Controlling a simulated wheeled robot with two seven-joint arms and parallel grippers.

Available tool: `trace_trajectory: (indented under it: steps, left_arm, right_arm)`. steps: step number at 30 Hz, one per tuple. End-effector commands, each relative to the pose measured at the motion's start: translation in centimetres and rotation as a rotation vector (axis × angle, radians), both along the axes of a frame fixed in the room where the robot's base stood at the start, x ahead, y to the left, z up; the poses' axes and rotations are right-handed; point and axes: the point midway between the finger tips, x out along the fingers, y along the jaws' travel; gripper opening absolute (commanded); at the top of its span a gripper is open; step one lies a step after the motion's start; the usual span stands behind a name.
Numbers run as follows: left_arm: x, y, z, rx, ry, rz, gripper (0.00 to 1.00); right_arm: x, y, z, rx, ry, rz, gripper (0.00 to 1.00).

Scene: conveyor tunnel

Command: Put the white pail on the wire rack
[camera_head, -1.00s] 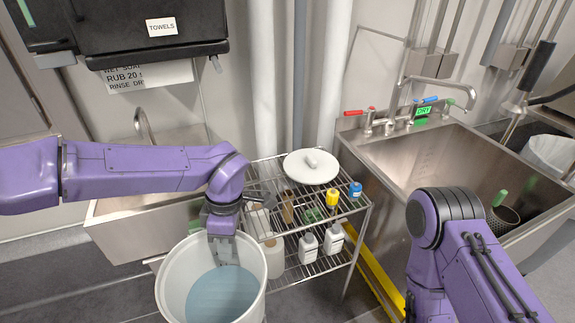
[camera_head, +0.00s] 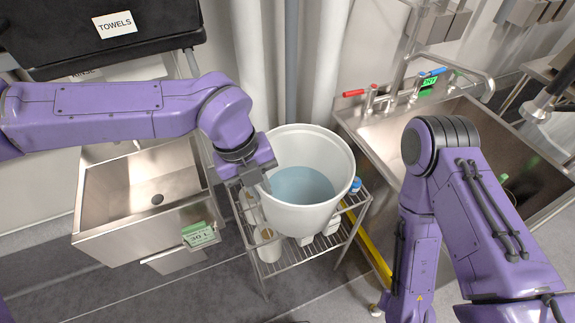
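The white pail (camera_head: 287,215), with blue liquid inside, is upright over the top of the wire rack (camera_head: 350,232) and hides most of its upper shelf. I cannot tell whether the pail's base rests on the shelf or hangs just above it. My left gripper (camera_head: 256,186) is at the left side of the pail and appears shut on its rim; the fingertips are partly hard to make out. My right arm comes down on the right side, and its gripper is out of view.
A blue-capped bottle (camera_head: 355,186) shows right of the pail on the rack, with white bottles partly hidden below. A small steel sink (camera_head: 125,200) stands left, a large steel sink (camera_head: 500,150) right. A yellow strip (camera_head: 375,262) runs beside the rack. Floor in front is clear.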

Motion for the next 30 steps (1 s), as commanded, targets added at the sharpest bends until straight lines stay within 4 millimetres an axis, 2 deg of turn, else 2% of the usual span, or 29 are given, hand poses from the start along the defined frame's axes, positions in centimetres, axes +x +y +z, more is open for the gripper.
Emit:
trace_trajectory:
  steps: [3,8,14,18,21,28,30]
  left_arm:
    - [0.8,0.5,0.2,-0.005,-0.004,0.028,0.0]
    - [3.4,2.4,-1.0,-0.005,-0.001,0.031,0.0]
    - [7.2,5.3,-3.2,-0.003,-0.001,0.029,0.0]
    - [9.0,6.6,-6.1,-0.002,0.0,0.025,0.0]
    - [9.9,7.3,-7.5,-0.002,-0.002,0.024,0.0]
    - [11.1,8.1,-9.4,-0.002,-0.003,0.022,0.0]
    - [11.2,8.2,-10.7,-0.001,-0.001,0.02,0.0]
  right_arm:
    - [0.0,0.0,0.7,0.001,0.001,0.0,0.31]
    - [0.0,0.0,2.1,0.001,0.001,0.0,0.31]
    - [0.0,0.0,4.0,0.0,0.0,0.0,0.31]
    - [0.0,0.0,4.9,0.0,0.0,0.0,0.31]
    - [0.0,0.0,5.3,0.0,0.0,0.0,0.31]
    - [0.0,0.0,6.0,0.0,0.0,0.0,0.31]
    - [0.0,0.0,6.2,0.0,0.0,0.0,0.31]
